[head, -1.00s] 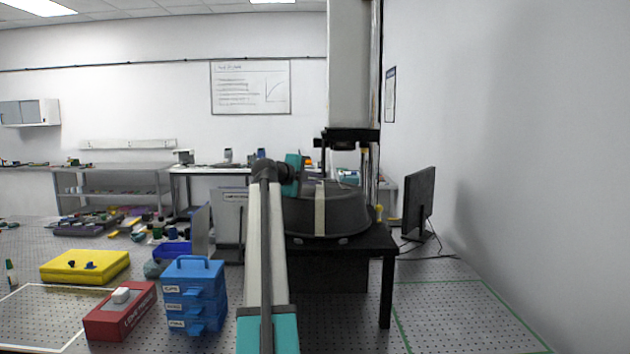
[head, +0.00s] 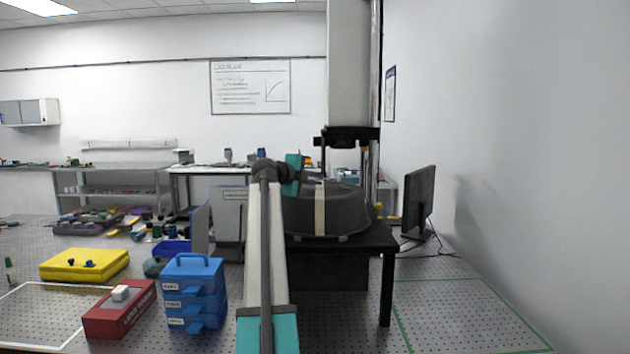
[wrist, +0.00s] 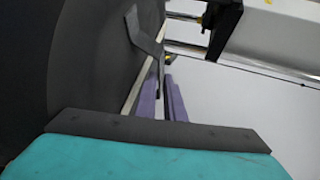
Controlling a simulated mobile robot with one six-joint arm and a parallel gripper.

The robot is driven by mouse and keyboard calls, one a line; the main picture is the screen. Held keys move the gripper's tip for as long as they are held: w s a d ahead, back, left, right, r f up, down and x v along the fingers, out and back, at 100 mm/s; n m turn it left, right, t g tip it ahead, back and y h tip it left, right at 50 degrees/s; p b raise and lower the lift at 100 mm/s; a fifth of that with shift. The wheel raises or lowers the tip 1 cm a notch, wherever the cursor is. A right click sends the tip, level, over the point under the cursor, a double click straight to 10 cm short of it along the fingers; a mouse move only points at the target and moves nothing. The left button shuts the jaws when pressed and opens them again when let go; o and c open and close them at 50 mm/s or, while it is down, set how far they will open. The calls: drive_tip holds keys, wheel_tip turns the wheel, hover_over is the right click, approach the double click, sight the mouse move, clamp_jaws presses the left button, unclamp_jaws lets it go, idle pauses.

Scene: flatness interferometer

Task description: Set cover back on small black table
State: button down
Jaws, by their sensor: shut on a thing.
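The cover (head: 349,212) is a large dark round shell with a cream band down its side. In the head view it is at the small black table (head: 378,238), right of my arm, with its lower rim low over the top. I cannot tell whether the rim touches the table. My gripper (wrist: 161,97) shows purple fingers in the wrist view, shut on the cover (wrist: 80,55) near its cream band and a grey bracket. The fingertips are partly hidden there. In the head view my arm hides the cover's left part.
A column with a dark bracket (head: 348,135) stands just behind the cover. A monitor (head: 419,200) is close on the right. Blue drawers (head: 194,292), a red box (head: 120,310) and a yellow case (head: 85,265) stand at left. The floor at right is clear.

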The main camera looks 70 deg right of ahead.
drive_tip(key=c, duration=1.8)
unclamp_jaws()
drive_tip(key=shift+o, duration=0.2)
drive_tip(key=shift+f, duration=0.15)
drive_tip(key=shift+a, duration=0.15)
drive_tip(key=b+v, duration=0.3)
drive_tip(key=v, duration=0.9)
drive_tip(key=shift+a, duration=0.1)
drive_tip(key=shift+w+a+r, duration=0.1)
drive_tip(key=shift+a+r, duration=0.2)
drive_tip(key=shift+a, duration=0.35)
drive_tip(key=shift+r, duration=0.15)
